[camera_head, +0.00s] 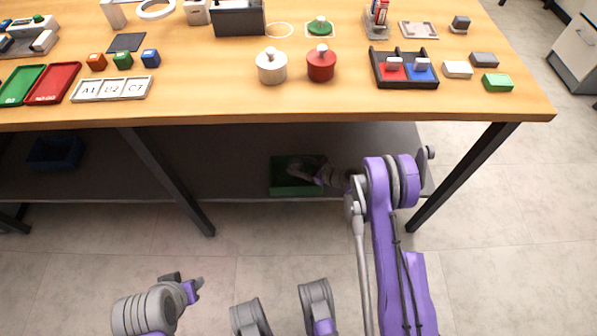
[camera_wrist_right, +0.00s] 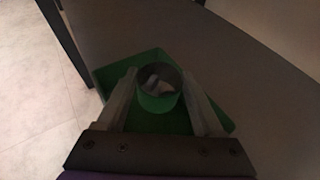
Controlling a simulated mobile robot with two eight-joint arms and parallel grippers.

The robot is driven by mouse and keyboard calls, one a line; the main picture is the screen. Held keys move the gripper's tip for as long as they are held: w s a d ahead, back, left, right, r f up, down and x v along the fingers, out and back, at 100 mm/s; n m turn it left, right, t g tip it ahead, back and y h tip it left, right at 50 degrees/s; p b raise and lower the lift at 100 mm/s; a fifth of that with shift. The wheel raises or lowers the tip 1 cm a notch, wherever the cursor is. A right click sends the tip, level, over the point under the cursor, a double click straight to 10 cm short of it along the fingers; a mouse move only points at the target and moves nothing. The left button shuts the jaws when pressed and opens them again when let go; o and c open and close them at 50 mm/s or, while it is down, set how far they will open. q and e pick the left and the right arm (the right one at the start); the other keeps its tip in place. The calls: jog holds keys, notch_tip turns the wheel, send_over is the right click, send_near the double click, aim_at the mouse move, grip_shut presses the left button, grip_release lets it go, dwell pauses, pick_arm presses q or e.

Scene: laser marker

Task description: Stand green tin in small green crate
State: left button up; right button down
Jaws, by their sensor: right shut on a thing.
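The small green crate (camera_head: 284,188) is on the dark shelf under the table; it also shows in the right wrist view (camera_wrist_right: 153,122). My right gripper (camera_head: 308,171) reaches under the tabletop and is at the crate. In the right wrist view it is shut on the round green tin (camera_wrist_right: 158,103), one finger on each side. The tin appears upright with an open top and something pale inside, over the crate's floor. I cannot tell whether its base touches the floor. In the head view the tin is hard to make out. My left gripper (camera_head: 186,282) is over the floor at lower left, away from the crate.
The wooden tabletop (camera_head: 220,101) overhangs the shelf (camera_head: 225,170). Table legs stand left (camera_head: 165,178) and right (camera_head: 462,178) of the crate. A dark blue bin (camera_head: 54,153) is on the shelf at far left.

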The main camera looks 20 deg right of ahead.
aim_at(296, 167)
jog(key=shift+f+b, duration=0.5)
jog(key=shift+f, duration=1.4)
jog(key=shift+s+f, duration=0.1)
jog(key=shift+f, duration=0.4)
jog(key=shift+c, duration=0.2)
grip_release()
jog(key=shift+s+a, duration=0.1)
jog(key=shift+r, duration=0.1)
